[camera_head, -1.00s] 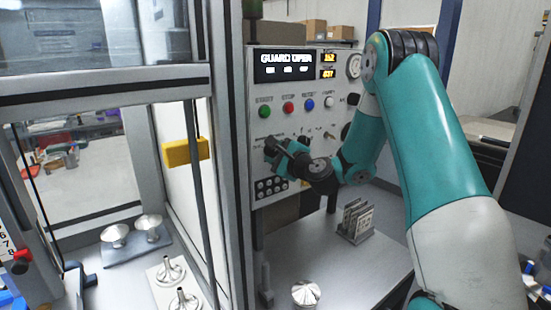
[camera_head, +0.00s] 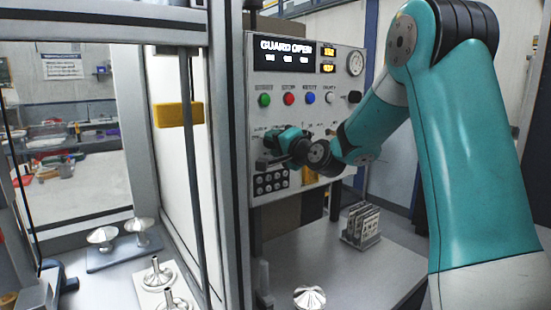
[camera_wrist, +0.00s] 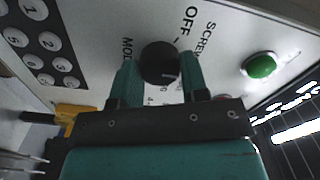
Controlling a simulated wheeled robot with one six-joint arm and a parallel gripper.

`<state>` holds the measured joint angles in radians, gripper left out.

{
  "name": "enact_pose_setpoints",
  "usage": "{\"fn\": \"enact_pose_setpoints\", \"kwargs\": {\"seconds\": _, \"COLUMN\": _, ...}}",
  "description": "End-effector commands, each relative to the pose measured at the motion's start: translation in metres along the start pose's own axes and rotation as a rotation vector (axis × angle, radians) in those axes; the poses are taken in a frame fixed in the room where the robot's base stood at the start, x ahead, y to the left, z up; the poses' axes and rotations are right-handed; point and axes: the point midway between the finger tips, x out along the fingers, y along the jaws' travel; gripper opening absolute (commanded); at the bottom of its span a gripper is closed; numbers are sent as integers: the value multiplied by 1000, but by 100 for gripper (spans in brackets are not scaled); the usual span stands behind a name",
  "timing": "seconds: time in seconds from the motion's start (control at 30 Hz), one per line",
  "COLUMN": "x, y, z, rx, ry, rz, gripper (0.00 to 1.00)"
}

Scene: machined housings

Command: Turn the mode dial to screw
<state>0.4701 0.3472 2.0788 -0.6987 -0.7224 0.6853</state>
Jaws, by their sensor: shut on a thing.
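The mode dial is a round black knob (camera_wrist: 160,62) on the light control panel. In the wrist view it sits between the two teal fingers of my gripper (camera_wrist: 161,76), which is shut on it from both sides. The words OFF and SCREW are printed to its upper right, and part of MODE to its left. A faint mark shows on the knob's lower right edge, but I cannot tell surely which label it points to. In the head view my gripper (camera_head: 272,146) is at the panel's lower left and hides the dial.
The panel (camera_head: 310,110) has a GUARD OPEN display (camera_head: 283,53), a row of coloured buttons and a keypad (camera_head: 271,183). The green button (camera_wrist: 261,65) lies right of the dial in the wrist view. A yellow block (camera_head: 178,114) is on the frame at left. Metal parts stand below.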

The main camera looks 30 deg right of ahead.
Motion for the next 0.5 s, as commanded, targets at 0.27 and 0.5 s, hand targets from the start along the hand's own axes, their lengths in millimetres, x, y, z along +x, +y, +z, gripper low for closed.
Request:
{"fn": "enact_pose_setpoints", "kwargs": {"seconds": 0.27, "x": 0, "y": 5, "z": 3, "rx": -220, "ry": 0, "rz": -2, "gripper": 17}}
{"fn": "enact_pose_setpoints", "kwargs": {"seconds": 0.5, "x": 0, "y": 3, "z": 2, "rx": -343, "ry": -1, "rz": 0, "gripper": 17}}
